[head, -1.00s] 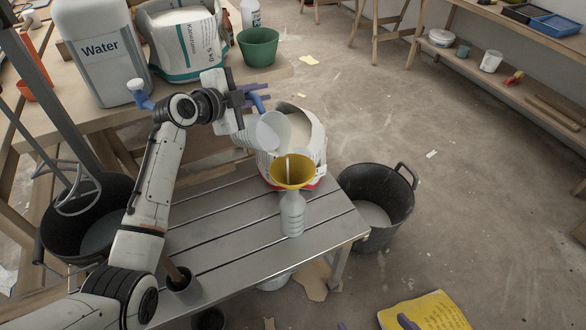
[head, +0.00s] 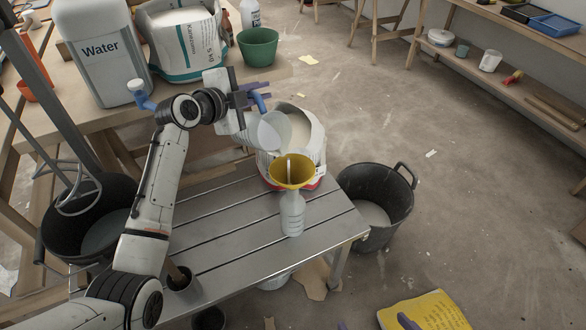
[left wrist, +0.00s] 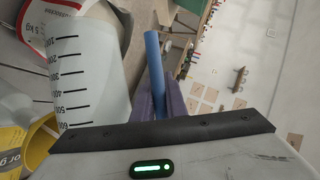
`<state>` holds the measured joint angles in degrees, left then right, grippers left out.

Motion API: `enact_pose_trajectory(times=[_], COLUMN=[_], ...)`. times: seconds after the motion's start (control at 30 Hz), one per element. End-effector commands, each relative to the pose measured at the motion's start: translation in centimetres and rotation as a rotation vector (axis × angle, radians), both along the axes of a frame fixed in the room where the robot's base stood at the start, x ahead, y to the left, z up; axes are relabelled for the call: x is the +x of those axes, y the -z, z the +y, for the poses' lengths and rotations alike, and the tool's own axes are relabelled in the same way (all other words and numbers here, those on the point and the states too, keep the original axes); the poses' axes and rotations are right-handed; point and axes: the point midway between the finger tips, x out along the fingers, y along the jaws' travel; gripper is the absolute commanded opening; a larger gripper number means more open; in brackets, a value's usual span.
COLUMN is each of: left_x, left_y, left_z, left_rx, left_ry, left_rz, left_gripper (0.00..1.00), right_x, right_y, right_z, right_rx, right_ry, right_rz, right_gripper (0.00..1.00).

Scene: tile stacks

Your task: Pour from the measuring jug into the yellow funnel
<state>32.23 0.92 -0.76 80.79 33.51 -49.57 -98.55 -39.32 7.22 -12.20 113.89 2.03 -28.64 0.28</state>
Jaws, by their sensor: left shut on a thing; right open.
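My left gripper (head: 254,99) is shut on the blue handle of the measuring jug (head: 270,131). The jug is translucent white and tilted, its mouth turned toward the yellow funnel (head: 291,172) below and to its right. Black graduation marks show on the jug in the left wrist view (left wrist: 85,75). The funnel sits upright in the neck of a clear bottle (head: 292,215) on the metal slatted bench. A thin pale streak shows inside the funnel; I cannot tell if it is a stream. My right gripper (head: 374,324) is open at the bottom edge, only its purple fingertips showing.
An open bag (head: 305,128) stands right behind the funnel. A black bucket (head: 385,205) is right of the metal bench (head: 240,240). A water canister (head: 100,60) and a green pot (head: 259,46) stand on the back table. A yellow bag (head: 425,312) lies on the floor.

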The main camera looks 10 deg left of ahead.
Motion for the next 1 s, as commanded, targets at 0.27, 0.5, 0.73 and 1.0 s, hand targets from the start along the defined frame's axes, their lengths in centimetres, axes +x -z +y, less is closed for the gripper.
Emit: enact_pose_trajectory(times=[0.27, 0.5, 0.73, 1.0], left_x=[0.01, -0.02, -0.06, -0.11], left_y=[-0.43, -0.56, -0.68, -0.8], left_z=[-0.11, -0.22, -0.34, -0.48], left_rx=[0.009, 0.017, 0.024, 0.033], left_ry=[-0.001, 0.0, 0.0, 0.001], left_rz=[-0.014, -0.021, -0.028, -0.035], left_gripper=[0.0, 0.0, 0.0, 0.0], right_x=[-0.02, -0.02, -0.03, -0.04], right_y=[-0.09, -0.11, -0.1, -0.07], right_z=[-0.03, -0.04, -0.05, -0.05], right_rx=[-0.001, -0.001, 0.0, -0.001], right_ry=[-0.001, -0.001, 0.0, -0.001], right_rz=[0.0, 0.0, 0.0, 0.001], right_gripper=[1.0, 1.0, 1.0, 1.0])
